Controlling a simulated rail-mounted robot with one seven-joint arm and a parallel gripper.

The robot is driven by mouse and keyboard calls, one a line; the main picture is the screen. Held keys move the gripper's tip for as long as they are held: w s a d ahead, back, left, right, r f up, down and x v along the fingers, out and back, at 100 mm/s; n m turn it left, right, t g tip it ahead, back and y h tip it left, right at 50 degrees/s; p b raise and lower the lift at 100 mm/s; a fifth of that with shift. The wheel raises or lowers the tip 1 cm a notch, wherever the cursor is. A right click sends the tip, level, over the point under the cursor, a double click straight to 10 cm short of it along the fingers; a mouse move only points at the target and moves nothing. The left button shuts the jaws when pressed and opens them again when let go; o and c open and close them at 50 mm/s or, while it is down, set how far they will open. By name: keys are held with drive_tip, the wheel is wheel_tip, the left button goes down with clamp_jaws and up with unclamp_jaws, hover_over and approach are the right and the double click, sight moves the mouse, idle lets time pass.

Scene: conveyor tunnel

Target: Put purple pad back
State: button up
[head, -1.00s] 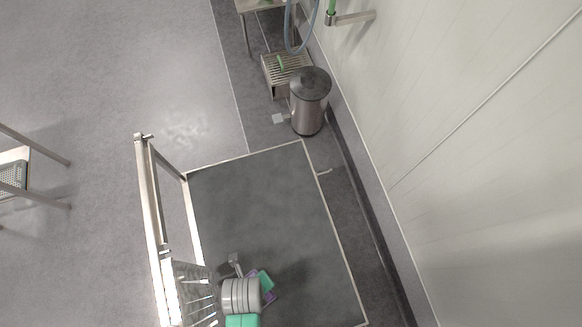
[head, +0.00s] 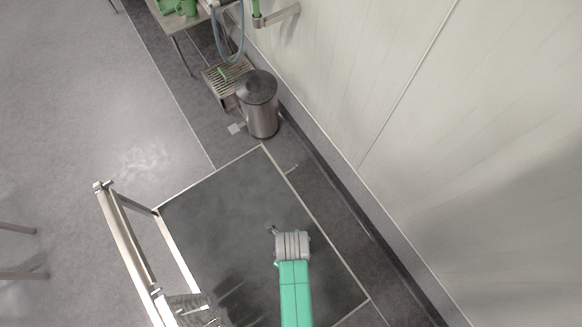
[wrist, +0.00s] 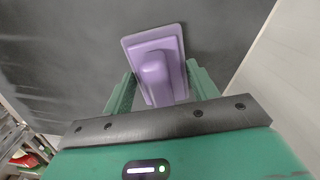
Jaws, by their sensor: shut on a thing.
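The purple pad (wrist: 175,42) is a flat rectangular plate with a raised block-like handle on its face. In the wrist view it sits between the two green fingers of my gripper (wrist: 160,80), which is shut on it. Dark grey surface fills the view behind the pad. In the head view my arm's grey and green links hide both the pad and the fingers.
A dark mat (head: 235,205) with a pale edge lies below my arm. A metal rail (head: 128,245) and a wire basket (head: 190,303) stand at its left. A steel bin (head: 259,104) and slatted step (head: 223,76) stand beyond, by the white wall (head: 390,140).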

drive_tip(key=shift+f, duration=0.6)
drive_tip(key=shift+f, duration=0.15)
drive_tip(key=o, duration=1.1)
wheel_tip(320, 180, up, 12)
drive_tip(key=shift+r+p, duration=0.15)
drive_tip(key=shift+p, duration=0.25)
